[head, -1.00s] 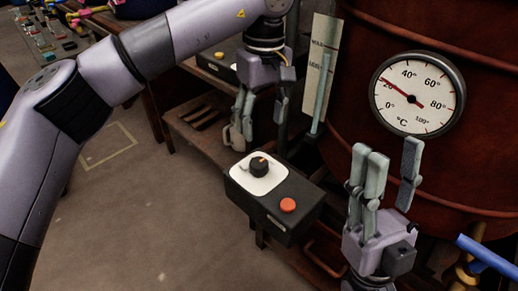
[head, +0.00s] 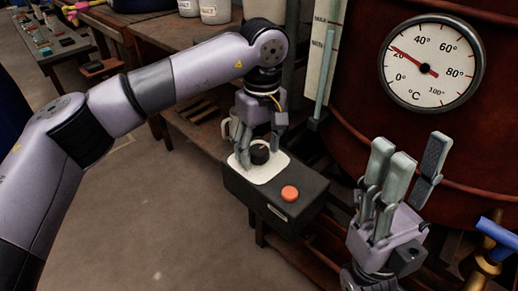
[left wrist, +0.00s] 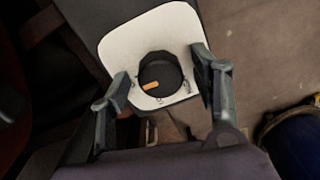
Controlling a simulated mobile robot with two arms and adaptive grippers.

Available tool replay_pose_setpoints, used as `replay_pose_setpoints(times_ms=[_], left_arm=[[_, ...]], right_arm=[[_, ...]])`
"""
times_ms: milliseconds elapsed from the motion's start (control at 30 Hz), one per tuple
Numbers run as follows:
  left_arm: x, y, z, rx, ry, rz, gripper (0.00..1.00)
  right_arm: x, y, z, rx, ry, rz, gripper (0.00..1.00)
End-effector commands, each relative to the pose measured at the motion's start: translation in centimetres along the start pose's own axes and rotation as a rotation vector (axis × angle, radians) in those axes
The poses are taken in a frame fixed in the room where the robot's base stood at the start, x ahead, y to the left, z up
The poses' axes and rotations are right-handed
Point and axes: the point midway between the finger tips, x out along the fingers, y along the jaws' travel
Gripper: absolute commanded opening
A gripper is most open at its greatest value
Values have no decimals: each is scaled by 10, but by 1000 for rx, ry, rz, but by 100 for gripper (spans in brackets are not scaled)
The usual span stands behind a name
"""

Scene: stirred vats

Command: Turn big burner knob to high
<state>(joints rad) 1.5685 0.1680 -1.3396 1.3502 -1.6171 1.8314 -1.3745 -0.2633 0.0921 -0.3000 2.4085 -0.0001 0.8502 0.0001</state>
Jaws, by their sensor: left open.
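The big burner knob is black and round with an orange pointer mark. In the head view the knob (head: 260,154) sits on a white plate (head: 268,173) on top of a dark control box (head: 262,197). In the left wrist view the knob (left wrist: 160,74) lies between my open fingers, with gaps on both sides. My left gripper (head: 258,150) points down over the box, its fingers either side of the knob; it also shows in the left wrist view (left wrist: 160,80). My right gripper (head: 408,165) points up, fingers apart and empty, in front of the vat.
A rusty red vat (head: 360,110) with a temperature dial (head: 432,62) stands behind on the right. Blue-handled valve piping (head: 493,240) is at lower right. A wooden bench (head: 190,122) runs behind.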

Motion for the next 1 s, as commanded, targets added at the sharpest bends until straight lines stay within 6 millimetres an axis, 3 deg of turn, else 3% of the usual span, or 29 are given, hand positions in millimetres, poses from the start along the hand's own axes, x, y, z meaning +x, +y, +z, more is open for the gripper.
replay_pose_setpoints(times_ms=[167,867,1000], left_arm=[[0,0,0,0,0,0,57],[-1,0,0,0,0,0,10],[-1,0,0,-3,0,0,9]], right_arm=[[0,0,0,0,0,0,40],[0,0,0,1,1,0,40],[1,0,0,1,1,0,40]])
